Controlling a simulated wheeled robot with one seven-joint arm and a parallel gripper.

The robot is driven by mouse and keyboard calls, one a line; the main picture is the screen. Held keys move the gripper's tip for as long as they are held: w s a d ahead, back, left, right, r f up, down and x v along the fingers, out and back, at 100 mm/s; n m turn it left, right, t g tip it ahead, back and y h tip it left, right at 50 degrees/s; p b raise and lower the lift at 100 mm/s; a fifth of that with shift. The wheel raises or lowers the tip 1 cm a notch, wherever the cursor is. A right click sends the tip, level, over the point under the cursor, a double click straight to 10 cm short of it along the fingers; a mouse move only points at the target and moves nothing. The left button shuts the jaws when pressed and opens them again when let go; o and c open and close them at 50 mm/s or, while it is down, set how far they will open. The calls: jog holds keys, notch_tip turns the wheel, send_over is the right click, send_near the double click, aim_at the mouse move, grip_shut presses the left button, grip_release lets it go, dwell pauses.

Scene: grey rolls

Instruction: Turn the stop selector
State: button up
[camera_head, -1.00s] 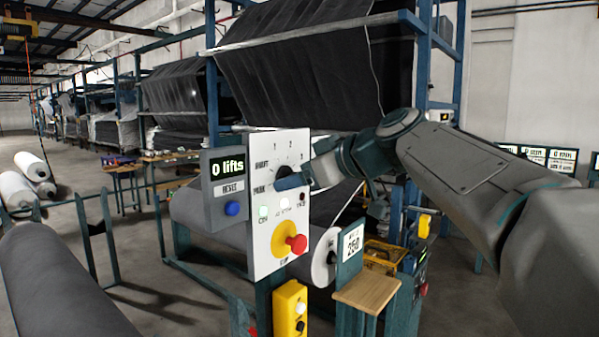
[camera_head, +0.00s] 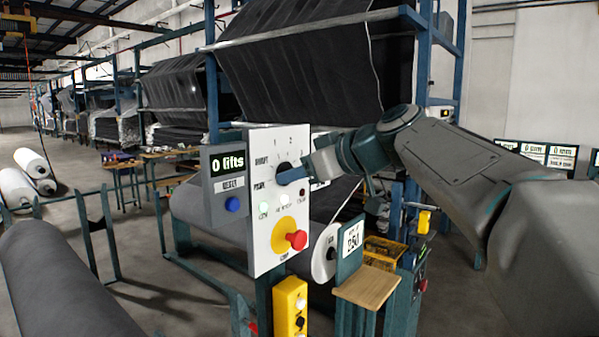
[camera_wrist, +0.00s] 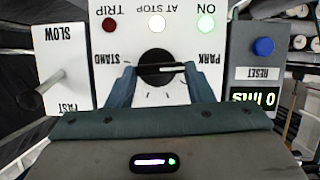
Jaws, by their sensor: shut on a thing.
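The stop selector is a round black knob (camera_head: 283,168) on a white upright panel (camera_head: 262,232). In the wrist view, where the panel appears upside down, the knob (camera_wrist: 160,62) sits between STAND and PARK, with its white pointer line toward PARK. My gripper (camera_head: 288,176) reaches the panel from the right. Its two blue-grey fingers (camera_wrist: 160,72) are on either side of the knob, shut on it. In the head view the fingers cover part of the knob.
Below the knob are a green ON lamp (camera_head: 264,209), a white lamp, a dark TRIP lamp and a red mushroom button (camera_head: 297,240). A counter box reading 0 lifts (camera_head: 227,172) has a blue RESET button (camera_head: 232,204). A SLOW/FAST lever (camera_wrist: 45,88) sticks out beside the knob.

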jog(key=m, duration=0.1)
jog(key=m+g+y, duration=0.1)
jog(key=m, duration=0.1)
jog(key=m+g+y, duration=0.1)
jog(key=shift+w+d+r+m+p, duration=0.15)
jog(key=shift+w+d+m+p, duration=0.15)
jog(key=shift+w+d+p, duration=0.05)
jog(key=shift+o, duration=0.2)
jog(key=m, duration=0.1)
jog(key=m+g+y, duration=0.1)
jog(key=shift+w+d+m+y, duration=0.1)
jog(key=shift+w+m+y, duration=0.05)
jog(key=shift+m+y, duration=0.2)
jog(key=shift+w+d+f+m+g+y, duration=0.1)
jog(key=shift+m+g+y, duration=0.25)
jog(key=shift+m, duration=0.45)
jog(key=shift+f+m+g+y, duration=0.15)
jog(key=shift+m+y, duration=0.25)
jog(key=shift+m, duration=0.35)
jog(key=shift+c, duration=0.2)
jog(key=o, duration=1)
jog(key=b+v, duration=0.2)
jog(key=v, duration=1.2)
jog(key=shift+w+f, duration=0.1)
